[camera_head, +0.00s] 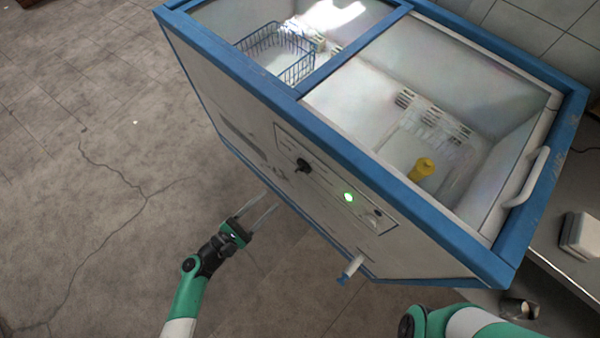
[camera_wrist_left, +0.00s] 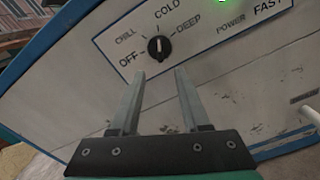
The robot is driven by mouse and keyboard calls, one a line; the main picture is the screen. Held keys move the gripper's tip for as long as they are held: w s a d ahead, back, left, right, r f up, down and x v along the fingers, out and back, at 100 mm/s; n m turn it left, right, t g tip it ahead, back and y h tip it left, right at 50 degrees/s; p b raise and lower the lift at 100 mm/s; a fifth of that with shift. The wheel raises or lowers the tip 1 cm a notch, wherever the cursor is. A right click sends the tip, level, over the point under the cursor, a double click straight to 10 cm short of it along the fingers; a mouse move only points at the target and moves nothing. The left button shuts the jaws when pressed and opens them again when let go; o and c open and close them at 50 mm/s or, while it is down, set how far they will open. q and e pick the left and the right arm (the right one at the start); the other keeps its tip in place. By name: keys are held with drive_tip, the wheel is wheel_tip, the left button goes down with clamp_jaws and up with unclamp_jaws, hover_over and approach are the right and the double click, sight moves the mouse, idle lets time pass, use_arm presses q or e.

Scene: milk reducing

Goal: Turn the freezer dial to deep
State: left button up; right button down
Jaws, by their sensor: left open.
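The freezer dial (camera_head: 303,165) is a black knob on the front panel of the blue-edged chest freezer (camera_head: 240,90). In the left wrist view the dial (camera_wrist_left: 158,47) has a white mark pointing up, roughly toward COLD. OFF and CHILL lie to its left, and the DEEP label (camera_wrist_left: 188,25) to its upper right. My left gripper (camera_head: 262,203) is open and empty, in front of the freezer front and apart from the dial. In the wrist view its fingertips (camera_wrist_left: 160,74) sit just below the dial. My right arm shows at the bottom right, its gripper out of sight.
A green lamp (camera_head: 348,197) glows on the panel right of the dial. A white spout (camera_head: 351,266) sticks out low on the front. Inside are a wire basket (camera_head: 298,68) and a yellow bottle (camera_head: 422,169). Open floor lies left.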

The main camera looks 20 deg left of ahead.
sight(298, 172)
use_arm(q)
drive_tip(key=b+x, duration=0.2)
drive_tip(key=x, duration=0.9)
drive_tip(key=shift+w+b, duration=0.35)
clamp_jaws()
